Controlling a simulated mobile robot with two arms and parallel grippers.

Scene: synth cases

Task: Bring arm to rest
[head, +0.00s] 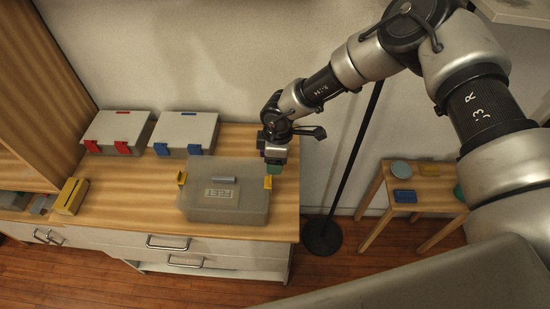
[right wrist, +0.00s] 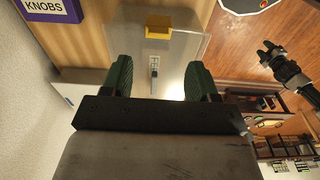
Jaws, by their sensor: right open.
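My right gripper (head: 277,165) is open, with green fingertips pointing down at the back right corner of a grey case with yellow latches (head: 225,207). The case sits closed on the wooden cabinet top. One yellow latch (head: 268,182) shows just below the gripper, another (head: 182,178) at the left. In the right wrist view nothing sits between the spread fingers (right wrist: 168,85); the translucent case lid and a yellow latch (right wrist: 158,27) lie beyond them. A dark arm end, apparently my left gripper (right wrist: 268,55), shows at the upper right; its finger state is unclear.
A red-latched case (head: 117,130) and a blue-latched case (head: 185,132) stand behind. A yellow block (head: 70,196) is at left. A black pole stand (head: 322,235) and a small stool (head: 425,185) stand right of the cabinet. A purple KNOBS label (right wrist: 48,9) shows in the wrist view.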

